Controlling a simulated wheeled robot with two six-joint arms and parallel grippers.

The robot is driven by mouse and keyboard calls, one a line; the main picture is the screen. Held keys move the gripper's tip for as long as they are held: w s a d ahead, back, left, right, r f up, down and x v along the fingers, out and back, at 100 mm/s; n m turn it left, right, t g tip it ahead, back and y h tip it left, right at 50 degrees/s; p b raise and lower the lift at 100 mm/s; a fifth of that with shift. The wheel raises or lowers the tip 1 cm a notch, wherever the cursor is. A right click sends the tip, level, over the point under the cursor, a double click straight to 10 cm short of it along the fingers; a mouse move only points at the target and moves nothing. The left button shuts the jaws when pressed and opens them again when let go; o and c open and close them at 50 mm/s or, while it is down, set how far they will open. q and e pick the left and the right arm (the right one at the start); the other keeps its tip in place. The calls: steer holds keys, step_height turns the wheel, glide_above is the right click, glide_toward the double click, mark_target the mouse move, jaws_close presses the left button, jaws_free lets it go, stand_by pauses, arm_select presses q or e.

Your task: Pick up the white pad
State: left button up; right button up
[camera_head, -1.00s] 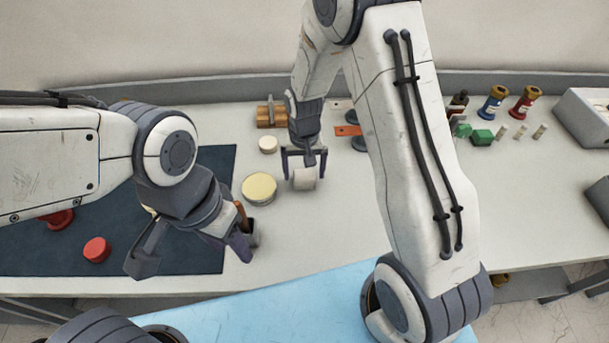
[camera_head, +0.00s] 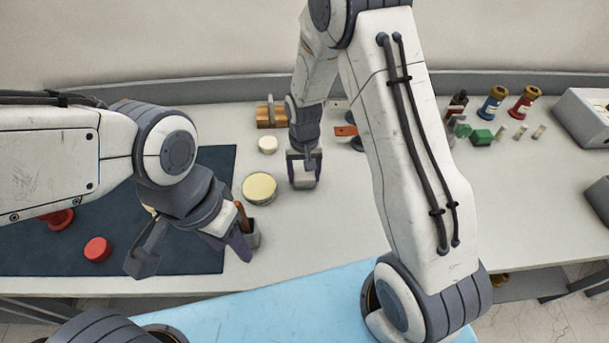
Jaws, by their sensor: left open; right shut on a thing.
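The white pad (camera_head: 303,172) is a small pale block-like piece near the middle of the bench. My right gripper (camera_head: 304,181) points down over it and is shut on it, with dark fingers at its sides. Whether the pad touches the bench or is just clear of it, I cannot tell. My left gripper (camera_head: 190,254) is open and empty over the right part of the dark mat (camera_head: 190,262). One of its fingers partly covers a small dark cup (camera_head: 253,237) with a brown item in it.
A round cream-topped tin (camera_head: 260,188) and a small white round piece (camera_head: 268,144) stand left of my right gripper. Red pieces (camera_head: 97,250) are on the mat. Bottles (camera_head: 492,103) and green blocks (camera_head: 482,137) stand at the back right. The bench's right front is clear.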

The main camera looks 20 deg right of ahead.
mark_target(304, 173)
step_height(304, 173, up, 4)
steer(key=shift+w+f+b, duration=0.1)
steer(key=shift+f+b, duration=0.15)
steer(key=shift+b, duration=0.35)
steer(key=s+d+r+b, duration=0.1)
steer(key=s+d+r, duration=0.1)
steer(key=s, duration=0.3)
steer(key=s+d+r+b, duration=0.1)
steer(key=s+d+r, duration=0.1)
steer(key=s+r, duration=0.3)
steer(key=shift+s+d, duration=0.4)
steer(key=shift+s, duration=0.05)
